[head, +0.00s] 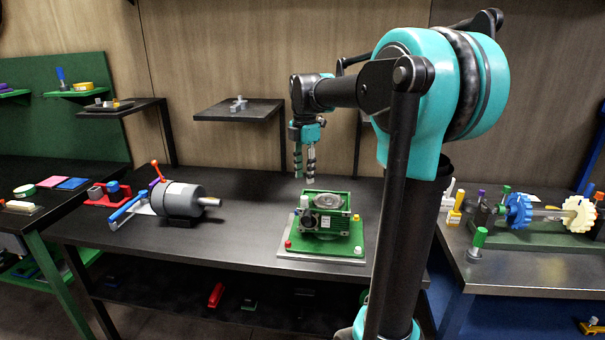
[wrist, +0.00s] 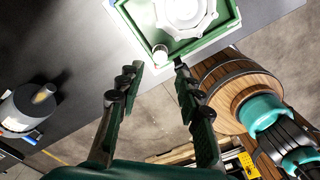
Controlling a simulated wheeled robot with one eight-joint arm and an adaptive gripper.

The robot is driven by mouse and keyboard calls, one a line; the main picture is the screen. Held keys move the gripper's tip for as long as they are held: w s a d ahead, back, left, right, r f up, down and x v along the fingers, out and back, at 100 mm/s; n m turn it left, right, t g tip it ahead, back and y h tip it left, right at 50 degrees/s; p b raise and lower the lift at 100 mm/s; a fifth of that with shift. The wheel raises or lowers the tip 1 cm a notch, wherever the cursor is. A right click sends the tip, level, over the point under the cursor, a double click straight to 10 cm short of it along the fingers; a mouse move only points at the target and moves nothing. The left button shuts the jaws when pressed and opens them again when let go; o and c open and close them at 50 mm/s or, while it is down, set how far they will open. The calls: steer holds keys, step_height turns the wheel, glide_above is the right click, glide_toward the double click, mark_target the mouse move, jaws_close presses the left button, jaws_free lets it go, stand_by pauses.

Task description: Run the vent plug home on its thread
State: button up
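A green gearbox housing (head: 328,222) with a round pale cover stands on a light base plate (head: 290,250) on the bench. A small pale cylindrical cap, which looks like the vent plug (head: 304,202), stands upright at the housing's left corner. It also shows in the wrist view (wrist: 160,53), just beyond the fingertips. How far it sits in its thread cannot be told. My gripper (head: 304,174) points down above the housing's left part, apart from it. In the wrist view its green fingers (wrist: 159,72) are spread with nothing between them.
A grey motor-like cylinder (head: 182,202) lies to the left on the bench. A small shelf (head: 240,112) stands behind. A bench with blue and cream gears (head: 518,212) is at the right. Bare bench top lies between motor and housing.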

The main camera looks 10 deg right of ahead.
mark_target(304, 198)
step_height(304, 198, down, 9)
steer(key=shift+f, duration=0.1)
steer(key=shift+r, duration=0.2)
jaws_close()
steer(key=n, duration=0.4)
steer(key=shift+n, duration=0.5)
steer(key=shift+n, duration=1.9)
steer(key=shift+o, duration=1.1)
jaws_free()
steer(key=shift+r, duration=0.1)
